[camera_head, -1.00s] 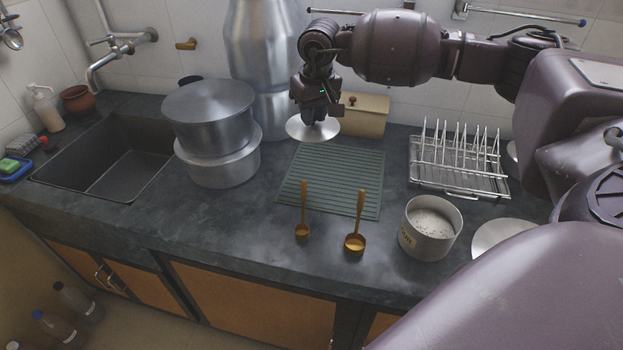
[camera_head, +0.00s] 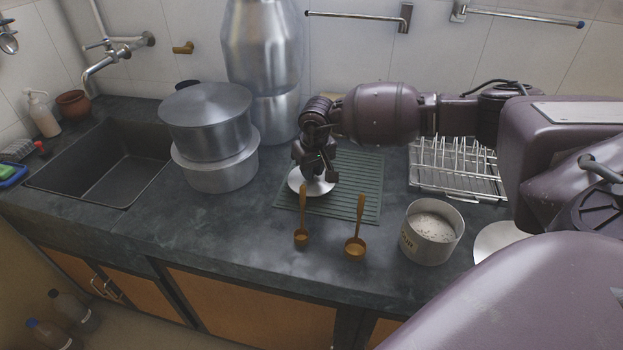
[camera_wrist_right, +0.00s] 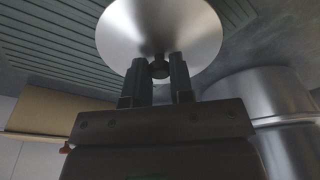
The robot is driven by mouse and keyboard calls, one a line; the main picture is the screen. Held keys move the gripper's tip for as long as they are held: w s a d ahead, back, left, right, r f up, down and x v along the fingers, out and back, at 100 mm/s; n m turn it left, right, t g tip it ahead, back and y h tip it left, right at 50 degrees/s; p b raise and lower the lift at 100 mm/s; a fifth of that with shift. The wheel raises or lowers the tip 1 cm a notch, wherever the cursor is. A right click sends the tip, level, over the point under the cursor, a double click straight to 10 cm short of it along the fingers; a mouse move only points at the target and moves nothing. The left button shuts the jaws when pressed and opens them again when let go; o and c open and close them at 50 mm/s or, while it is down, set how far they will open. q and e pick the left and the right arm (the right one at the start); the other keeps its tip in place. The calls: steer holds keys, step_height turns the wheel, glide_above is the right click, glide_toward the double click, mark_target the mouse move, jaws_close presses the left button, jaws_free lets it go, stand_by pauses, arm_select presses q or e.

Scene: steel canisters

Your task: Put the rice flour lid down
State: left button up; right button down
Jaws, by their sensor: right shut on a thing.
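A round steel lid (camera_head: 298,184) with a dark knob is over the left part of the green ribbed mat (camera_head: 345,195). My right gripper (camera_head: 318,174) points down and is shut on the lid's knob. The wrist view shows the lid (camera_wrist_right: 160,25) level between the fingers of my right gripper (camera_wrist_right: 158,66). I cannot tell whether the lid touches the mat or is slightly above it. An open steel canister (camera_head: 432,240) with pale flour inside stands to the right of the mat, its label partly readable. My left gripper is out of view.
Stacked steel pots (camera_head: 210,140) stand left of the mat, and a wire rack (camera_head: 455,170) stands to the right. Another round steel disc (camera_head: 490,243) is partly hidden by my arm.

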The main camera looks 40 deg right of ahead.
step_height(320, 180, down, 3)
steer(key=shift+f, duration=0.2)
steer(key=shift+r, duration=0.1)
steer(key=shift+f, duration=0.2)
steer(key=c, duration=1)
jaws_free()
